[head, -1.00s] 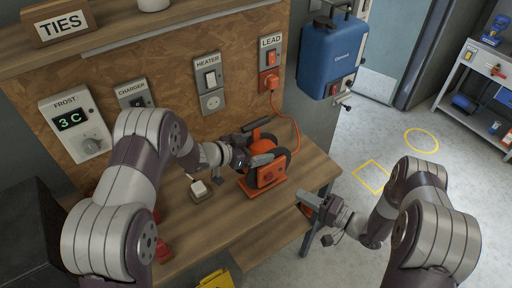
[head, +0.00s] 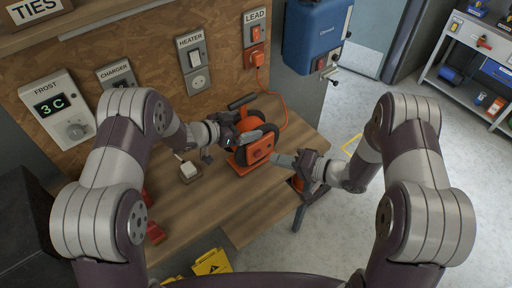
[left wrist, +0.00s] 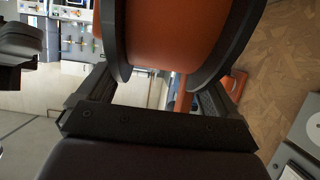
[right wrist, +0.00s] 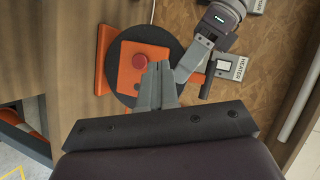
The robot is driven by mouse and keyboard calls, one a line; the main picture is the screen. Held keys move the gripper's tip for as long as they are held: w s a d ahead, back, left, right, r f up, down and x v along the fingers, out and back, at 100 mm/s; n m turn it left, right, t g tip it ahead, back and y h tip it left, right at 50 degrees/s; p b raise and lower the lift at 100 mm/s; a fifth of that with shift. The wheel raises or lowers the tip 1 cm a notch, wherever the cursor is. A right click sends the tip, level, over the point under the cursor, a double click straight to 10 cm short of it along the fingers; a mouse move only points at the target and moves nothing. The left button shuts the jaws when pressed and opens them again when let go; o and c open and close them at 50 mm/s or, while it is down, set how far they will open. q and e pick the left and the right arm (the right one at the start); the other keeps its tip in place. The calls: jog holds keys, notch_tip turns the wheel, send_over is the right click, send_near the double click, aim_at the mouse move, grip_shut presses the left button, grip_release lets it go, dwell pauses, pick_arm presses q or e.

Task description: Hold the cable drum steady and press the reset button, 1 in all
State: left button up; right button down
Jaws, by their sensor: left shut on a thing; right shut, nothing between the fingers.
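The orange and black cable drum (head: 239,157) stands on the wooden bench. In the right wrist view its orange front plate (right wrist: 128,82) carries the round red reset button (right wrist: 140,61). My left gripper (head: 236,131) is shut on the drum from its left side; in the left wrist view the fingers sit on both sides of the drum's black rims (left wrist: 112,45). My right gripper (head: 276,159) is shut and empty, its tips in front of the drum's face. In the right wrist view the tips (right wrist: 160,68) appear just right of the button; whether they touch cannot be told.
An orange lead runs from the drum to the LEAD socket (head: 255,58) on the board. A small white block (head: 189,171) lies left of the drum. Red items (head: 153,231) and a yellow sign (head: 212,262) are near the front. A blue box (head: 313,38) hangs at the back right.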

aim_at(259, 155)
jog(key=s+d+f+g+h, duration=0.2)
jog(key=s+f+h, duration=0.2)
jog(key=f, duration=0.1)
jog(key=shift+s+d+m, duration=0.2)
jog(key=shift+d+m, duration=0.05)
jog(key=shift+m, duration=0.15)
jog(key=w+a, duration=0.5)
jog(key=w, duration=0.2)
jog(key=shift+w+a, duration=0.2)
dwell(1.8)
jog(key=shift+w+a, duration=0.2)
jog(key=shift+w+a+r, duration=0.1)
jog(key=shift+w+a, duration=0.2)
jog(key=shift+w, duration=0.2)
dwell(1.0)
